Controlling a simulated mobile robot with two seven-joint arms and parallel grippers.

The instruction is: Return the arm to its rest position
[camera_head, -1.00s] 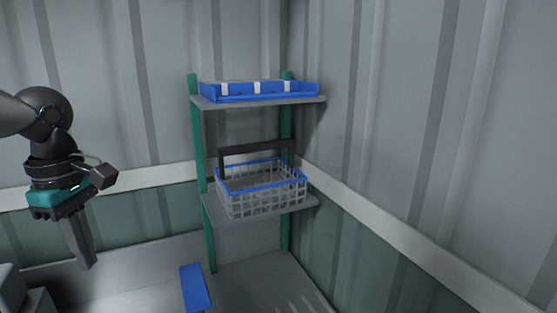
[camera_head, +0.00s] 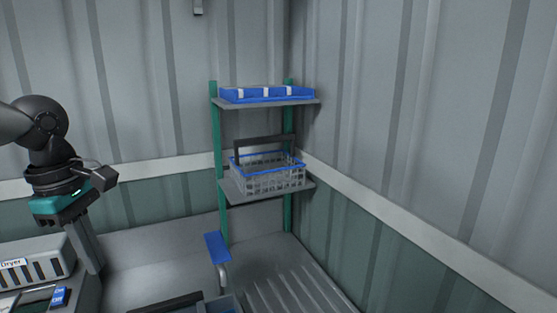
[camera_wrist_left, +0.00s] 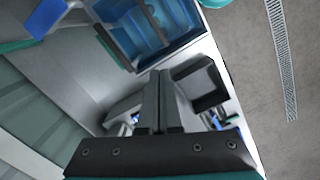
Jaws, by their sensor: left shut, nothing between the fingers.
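My left arm comes in from the left in the head view. Its gripper (camera_head: 89,248) points down, shut and empty, in front of the wall and close beside a grey device labelled "Dryer" (camera_head: 35,262). In the left wrist view the two fingers of my left gripper (camera_wrist_left: 157,75) lie together with nothing between them. My right gripper is in neither view.
A green-post shelf (camera_head: 219,165) in the corner holds a blue tray (camera_head: 265,96) on top and a wire basket (camera_head: 268,180) with a dark handle below. A blue pad (camera_head: 217,246) stands in front. The wrist view shows a blue bin (camera_wrist_left: 165,35).

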